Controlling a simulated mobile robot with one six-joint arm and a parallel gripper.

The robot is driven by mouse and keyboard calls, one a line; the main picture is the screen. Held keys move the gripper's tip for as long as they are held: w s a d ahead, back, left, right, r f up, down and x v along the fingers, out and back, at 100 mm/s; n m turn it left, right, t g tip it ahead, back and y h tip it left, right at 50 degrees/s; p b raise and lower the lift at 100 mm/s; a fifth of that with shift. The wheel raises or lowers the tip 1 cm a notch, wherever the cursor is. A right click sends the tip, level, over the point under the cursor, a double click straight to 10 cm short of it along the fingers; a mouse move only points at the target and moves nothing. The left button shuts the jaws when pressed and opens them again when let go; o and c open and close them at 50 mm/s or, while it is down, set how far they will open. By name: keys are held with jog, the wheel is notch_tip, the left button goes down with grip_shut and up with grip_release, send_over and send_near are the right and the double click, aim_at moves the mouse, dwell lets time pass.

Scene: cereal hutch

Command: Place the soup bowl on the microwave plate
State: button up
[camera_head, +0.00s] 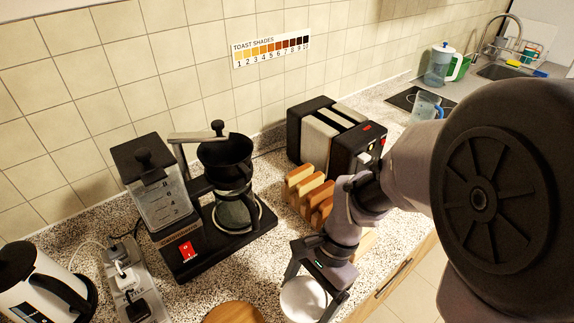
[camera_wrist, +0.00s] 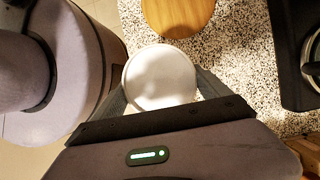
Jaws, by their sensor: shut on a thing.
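The soup bowl looks to be the round white piece (camera_head: 301,299) at the bottom of the head view. It also shows in the wrist view (camera_wrist: 160,76), as a smooth white disc. My gripper (camera_head: 308,291) is shut on it, one finger at each side. In the wrist view my gripper (camera_wrist: 162,90) has its fingers along the left and right of the bowl. The bowl is held near the counter's front edge; its height above the counter is hard to tell. No microwave or microwave plate shows in either view.
A round wooden board (camera_head: 233,313) lies beside the bowl, also in the wrist view (camera_wrist: 178,14). A coffee maker (camera_head: 205,195), toaster (camera_head: 330,135), toast rack (camera_head: 308,190), kettle (camera_head: 40,285) and power strip (camera_head: 127,285) crowd the speckled counter. A jug (camera_head: 440,64) stands farther back.

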aim_at(304, 292)
jog(key=shift+w+f, duration=0.25)
jog(key=shift+w, duration=0.95)
jog(key=f, duration=0.1)
jog(key=f+b, duration=0.2)
jog(key=shift+w, duration=0.25)
jog(key=shift+f+b, duration=0.35)
jog(key=shift+f, duration=0.1)
jog(key=o, duration=1.5)
jog(key=shift+r, duration=0.1)
